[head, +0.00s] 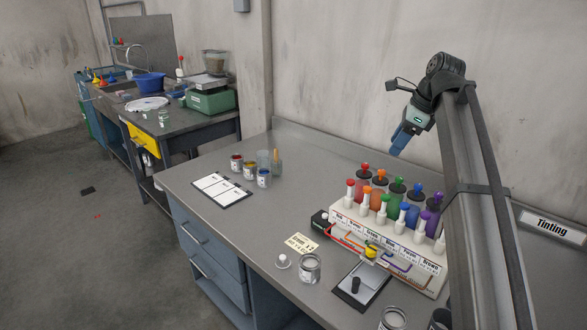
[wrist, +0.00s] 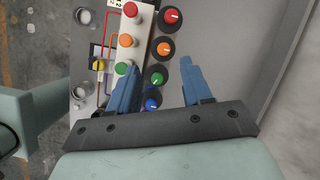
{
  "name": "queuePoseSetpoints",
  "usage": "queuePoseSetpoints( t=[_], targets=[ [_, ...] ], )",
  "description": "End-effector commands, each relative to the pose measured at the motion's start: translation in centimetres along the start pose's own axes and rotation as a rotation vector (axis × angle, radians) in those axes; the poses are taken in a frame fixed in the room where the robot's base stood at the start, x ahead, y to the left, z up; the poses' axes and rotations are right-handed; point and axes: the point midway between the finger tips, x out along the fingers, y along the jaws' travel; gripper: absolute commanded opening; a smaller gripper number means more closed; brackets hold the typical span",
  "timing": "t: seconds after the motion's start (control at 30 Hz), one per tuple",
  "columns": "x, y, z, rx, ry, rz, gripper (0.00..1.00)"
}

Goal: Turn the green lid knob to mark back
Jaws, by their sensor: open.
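The green lid knob (head: 397,184) sits on a dark round lid on a jar, in the middle of a row of coloured lid knobs on the bench. In the wrist view the green knob (wrist: 158,75) shows from above, between the orange and blue knobs, with a small pale mark whose direction I cannot tell surely. My gripper (head: 401,142) hangs above the row, its blue fingers pointing down. In the wrist view my gripper (wrist: 160,64) is open and empty, its fingers on either side of the green knob in the picture but apart from it. No mark labelled back is readable.
Orange (head: 380,175) and blue (head: 416,190) knobs stand close beside the green one. White bottles with coloured tops stand in front on a labelled white rack (head: 390,250). Open cans and a black tray (head: 362,285) lie nearer. The wall is behind.

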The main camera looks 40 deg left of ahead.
Motion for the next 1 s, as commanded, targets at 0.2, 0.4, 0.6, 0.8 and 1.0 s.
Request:
queuePoseSetpoints(
  t=[0.2,0.4,0.6,0.8,1.0],
  targets=[
    [2.7,-0.1,2.5,-0.057,0.008,-0.017,0.49],
    [4.9,0.0,4.8,-0.110,0.016,-0.036,0.49],
    [7.2,0.2,7.0,-0.163,0.022,-0.052,0.49],
    [9.3,0.5,9.4,-0.218,0.029,-0.070,0.49],
    [11.6,1.0,11.6,-0.273,0.037,-0.088,0.49]
  ],
)
